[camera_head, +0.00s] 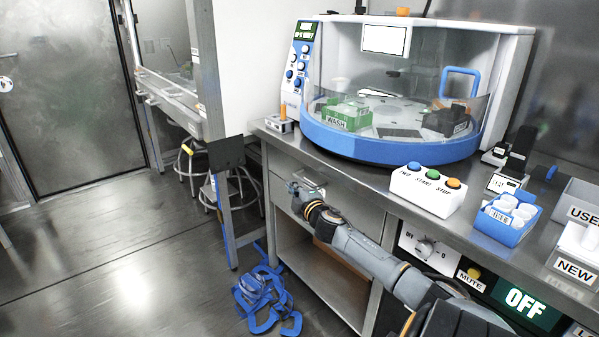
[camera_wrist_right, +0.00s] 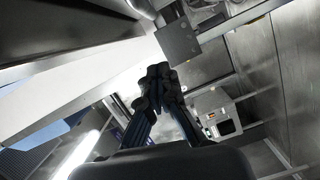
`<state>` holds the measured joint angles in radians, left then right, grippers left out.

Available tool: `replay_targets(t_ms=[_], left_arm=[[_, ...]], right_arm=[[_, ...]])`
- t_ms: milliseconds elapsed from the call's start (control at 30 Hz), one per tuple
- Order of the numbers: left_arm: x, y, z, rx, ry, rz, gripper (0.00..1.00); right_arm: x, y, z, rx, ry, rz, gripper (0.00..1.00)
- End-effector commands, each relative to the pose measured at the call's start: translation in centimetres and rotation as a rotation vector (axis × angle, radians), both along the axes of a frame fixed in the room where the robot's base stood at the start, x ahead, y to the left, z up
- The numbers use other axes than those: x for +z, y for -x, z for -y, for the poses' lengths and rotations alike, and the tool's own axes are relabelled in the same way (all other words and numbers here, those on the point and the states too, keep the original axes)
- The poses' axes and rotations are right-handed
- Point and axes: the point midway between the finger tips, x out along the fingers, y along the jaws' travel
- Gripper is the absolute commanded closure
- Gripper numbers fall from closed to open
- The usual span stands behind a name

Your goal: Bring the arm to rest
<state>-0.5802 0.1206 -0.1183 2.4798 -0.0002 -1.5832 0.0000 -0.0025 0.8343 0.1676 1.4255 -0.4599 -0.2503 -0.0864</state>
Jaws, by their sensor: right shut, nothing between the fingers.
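My right arm reaches from the lower right of the head view across the front of the bench. Its gripper (camera_head: 295,187) is in front of the drawer below the bench top, near the bench's left corner. In the right wrist view the two dark fingers meet at their tips (camera_wrist_right: 158,72), and nothing shows between them. I cannot tell from the head view whether the gripper touches the drawer front. My left gripper is not in view.
The metal bench (camera_head: 375,165) holds a blue-and-white machine (camera_head: 400,145), a button box (camera_head: 425,192) and a blue vial rack (camera_head: 505,225). Blue straps (camera_head: 265,300) lie on the floor below the gripper. Stools (camera_head: 200,175) stand behind a post. The floor at left is clear.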

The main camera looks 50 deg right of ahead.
Motion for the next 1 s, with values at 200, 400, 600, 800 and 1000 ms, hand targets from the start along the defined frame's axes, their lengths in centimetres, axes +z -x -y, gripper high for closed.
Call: replay_targets(t_ms=[200,400,600,800,1000], left_arm=[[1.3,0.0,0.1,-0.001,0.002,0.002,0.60],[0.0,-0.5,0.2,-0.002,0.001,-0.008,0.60],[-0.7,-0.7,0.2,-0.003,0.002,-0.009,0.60],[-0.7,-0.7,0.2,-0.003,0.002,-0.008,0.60],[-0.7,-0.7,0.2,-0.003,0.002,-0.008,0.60]], right_arm=[[0.2,3.8,-2.0,0.002,-0.001,-0.004,1.00],[0.3,6.1,-3.1,0.000,-0.002,-0.001,1.00],[0.4,6.8,-3.4,0.000,0.000,0.000,1.00],[0.1,6.8,-3.6,-0.001,-0.007,-0.003,1.00],[-5.4,8.8,-8.2,-0.067,-0.193,-0.061,1.00]])
